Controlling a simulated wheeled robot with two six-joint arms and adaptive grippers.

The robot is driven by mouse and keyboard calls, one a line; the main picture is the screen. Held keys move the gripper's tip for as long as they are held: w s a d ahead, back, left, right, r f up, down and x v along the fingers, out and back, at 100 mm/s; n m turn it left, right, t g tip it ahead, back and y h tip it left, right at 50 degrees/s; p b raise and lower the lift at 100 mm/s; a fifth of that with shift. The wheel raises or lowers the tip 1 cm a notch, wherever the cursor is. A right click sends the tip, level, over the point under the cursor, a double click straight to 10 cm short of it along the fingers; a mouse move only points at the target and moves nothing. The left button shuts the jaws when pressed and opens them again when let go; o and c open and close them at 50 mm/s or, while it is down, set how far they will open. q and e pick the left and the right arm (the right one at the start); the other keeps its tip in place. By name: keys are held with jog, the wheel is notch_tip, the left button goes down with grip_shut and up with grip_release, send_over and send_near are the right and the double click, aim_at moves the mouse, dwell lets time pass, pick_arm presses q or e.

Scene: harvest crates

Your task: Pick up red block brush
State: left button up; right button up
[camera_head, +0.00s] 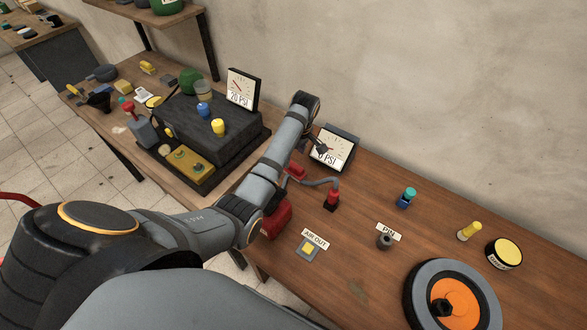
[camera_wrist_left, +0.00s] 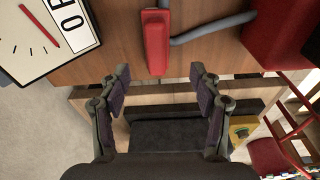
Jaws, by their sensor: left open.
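A red block-shaped piece (camera_head: 296,170) lies on the wooden bench near the gauge, partly hidden by my left forearm. I take it for the red block brush, but no bristles show. In the left wrist view the red piece (camera_wrist_left: 156,42) is upright in the picture, just beyond the fingertips, with a grey hose beside it. My left gripper (camera_head: 322,147) is above the bench in front of the gauge. In the left wrist view its fingers (camera_wrist_left: 160,76) are spread apart, with nothing between them. My right gripper is in neither view.
A PSI gauge (camera_head: 334,150) stands close behind my left gripper. A grey hose runs to a red fitting (camera_head: 332,197). A larger red block (camera_head: 277,220) is at the bench's left edge. An orange-hubbed wheel (camera_head: 454,298) lies front right.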

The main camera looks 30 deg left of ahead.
aim_at(293, 166)
pick_arm(q)
jog(key=f, duration=0.1)
jog(key=w+f, duration=0.1)
jog(key=f, duration=0.1)
jog(key=shift+w+a, duration=0.1)
jog(key=shift+w+f, duration=0.1)
jog(key=shift+f, duration=0.2)
jog(key=f+p, duration=0.1)
jog(key=s+f, duration=0.1)
jog(key=f, duration=0.1)
jog(key=shift+a+f+p, duration=0.2)
jog(key=shift+p, duration=0.15)
jog(key=shift+f, duration=0.35)
jog(key=shift+w+f, duration=0.25)
jog(key=shift+f, duration=0.05)
jog(key=c, duration=0.3)
jog(key=shift+s, duration=0.1)
jog(key=c, duration=1)
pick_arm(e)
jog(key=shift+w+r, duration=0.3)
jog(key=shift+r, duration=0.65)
